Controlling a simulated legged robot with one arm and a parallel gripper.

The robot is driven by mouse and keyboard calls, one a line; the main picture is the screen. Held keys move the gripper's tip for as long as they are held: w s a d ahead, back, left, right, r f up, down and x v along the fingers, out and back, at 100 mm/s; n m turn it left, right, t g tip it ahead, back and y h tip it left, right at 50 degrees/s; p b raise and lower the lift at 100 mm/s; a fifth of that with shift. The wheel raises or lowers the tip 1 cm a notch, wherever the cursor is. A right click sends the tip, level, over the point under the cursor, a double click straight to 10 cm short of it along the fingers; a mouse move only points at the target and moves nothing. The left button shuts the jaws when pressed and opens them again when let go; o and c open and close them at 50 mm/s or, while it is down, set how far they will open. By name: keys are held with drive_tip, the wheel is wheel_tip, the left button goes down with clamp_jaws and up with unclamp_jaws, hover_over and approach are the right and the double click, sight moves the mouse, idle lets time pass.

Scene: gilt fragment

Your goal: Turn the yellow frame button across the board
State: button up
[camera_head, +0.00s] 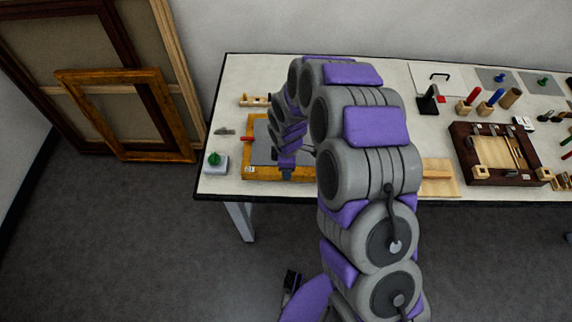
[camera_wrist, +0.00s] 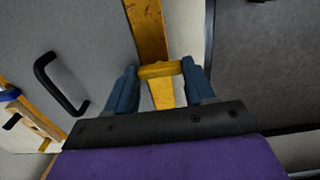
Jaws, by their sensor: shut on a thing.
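The picture frame (camera_head: 255,175) lies flat on the table's left part, yellow-gold around a grey board (camera_head: 260,150). In the wrist view the grey board (camera_wrist: 85,35) has a black handle (camera_wrist: 60,85), with the gold frame strip (camera_wrist: 148,30) beside it. The yellow button (camera_wrist: 160,70) lies crosswise over this strip, between my gripper's blue fingers (camera_wrist: 166,78). My gripper is shut on the button. In the head view my gripper (camera_head: 287,172) is low at the frame's near side; my arm hides the frame's right part, and the button is not visible there.
A green knob on a pale block (camera_head: 215,161) stands left of the frame, near the table's front edge. A red piece (camera_head: 247,139) sits at the frame's left side. A dark wooden tray (camera_head: 460,165) and several coloured-handled tools stand to the right. Large frames lean against the wall.

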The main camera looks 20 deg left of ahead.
drive_tip(key=shift+w+r, duration=0.1)
drive_tip(key=shift+w, duration=0.05)
drive_tip(key=o, duration=1)
drive_tip(key=shift+o, duration=0.2)
wheel_tip(320, 180, up, 17)
drive_tip(key=shift+p, duration=0.45)
drive_tip(key=s+d+r+m+b, duration=0.2)
drive_tip(key=s+d+r+m, duration=0.25)
drive_tip(key=d, duration=0.35)
drive_tip(key=s+d+r+m+b, duration=0.1)
drive_tip(key=s+d+r+m, duration=0.2)
drive_tip(key=s+d+m, duration=0.35)
drive_tip(key=s+d+m+g+b, duration=0.1)
drive_tip(key=s+d+m, duration=0.4)
drive_tip(key=s, duration=0.3)
drive_tip(key=s+d+f+m+b, duration=0.1)
drive_tip(key=s+d+m+b, duration=0.1)
drive_tip(key=s+d+m, duration=0.2)
drive_tip(key=s+d, duration=0.3)
drive_tip(key=s, duration=0.1)
drive_tip(key=shift+s+d+m+g+b, duration=0.2)
drive_tip(key=shift+s+m+g+b, duration=0.1)
drive_tip(key=shift+s+m+g, duration=0.1)
